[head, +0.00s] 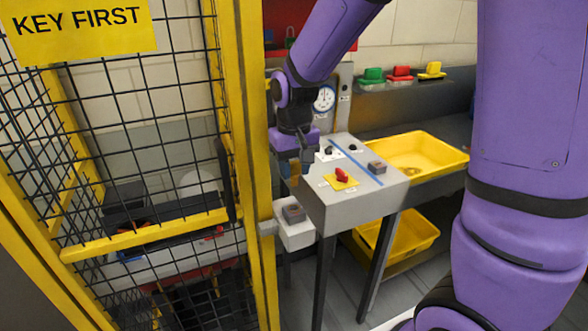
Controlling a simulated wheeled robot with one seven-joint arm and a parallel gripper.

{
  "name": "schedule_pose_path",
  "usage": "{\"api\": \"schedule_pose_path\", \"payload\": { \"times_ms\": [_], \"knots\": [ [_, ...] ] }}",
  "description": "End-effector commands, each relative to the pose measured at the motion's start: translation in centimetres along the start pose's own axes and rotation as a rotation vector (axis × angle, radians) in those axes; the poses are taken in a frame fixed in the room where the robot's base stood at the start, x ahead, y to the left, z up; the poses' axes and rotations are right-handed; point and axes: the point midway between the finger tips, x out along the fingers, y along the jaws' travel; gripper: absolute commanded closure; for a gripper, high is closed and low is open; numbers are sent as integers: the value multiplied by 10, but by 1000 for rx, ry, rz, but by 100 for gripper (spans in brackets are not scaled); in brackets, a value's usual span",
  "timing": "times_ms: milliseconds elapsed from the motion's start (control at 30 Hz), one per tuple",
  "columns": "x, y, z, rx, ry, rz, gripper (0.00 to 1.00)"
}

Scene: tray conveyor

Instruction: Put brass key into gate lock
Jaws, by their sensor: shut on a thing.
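My gripper (294,168) points down at the left end of the grey control desk, just right of the yellow gate post. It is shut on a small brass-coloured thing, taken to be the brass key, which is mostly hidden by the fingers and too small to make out. A small grey block on a pale housing, which looks like the gate lock (294,214), sits beside the gate post, below my gripper. The gripper appears above this block and apart from it. The keyhole cannot be made out.
The yellow mesh gate (255,180) stands close on the left, under a "KEY FIRST" sign (80,25). The control desk (350,195) has a red switch (341,174). Yellow bins (440,155) stand to the right.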

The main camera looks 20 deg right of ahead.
Motion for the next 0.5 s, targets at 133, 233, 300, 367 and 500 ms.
{"api": "schedule_pose_path", "payload": {
  "times_ms": [133, 233, 300, 367, 500],
  "knots": [
    [0, 0, 0, 0, 0, 0, 91],
    [0, 0, 0, 0, 0, 0, 91],
    [0, 0, 0, 0, 0, 0, 91],
    [0, 0, 0, 0, 0, 0, 91],
    [4, 0, 0, -1, -1, 0, 91]
  ]
}}
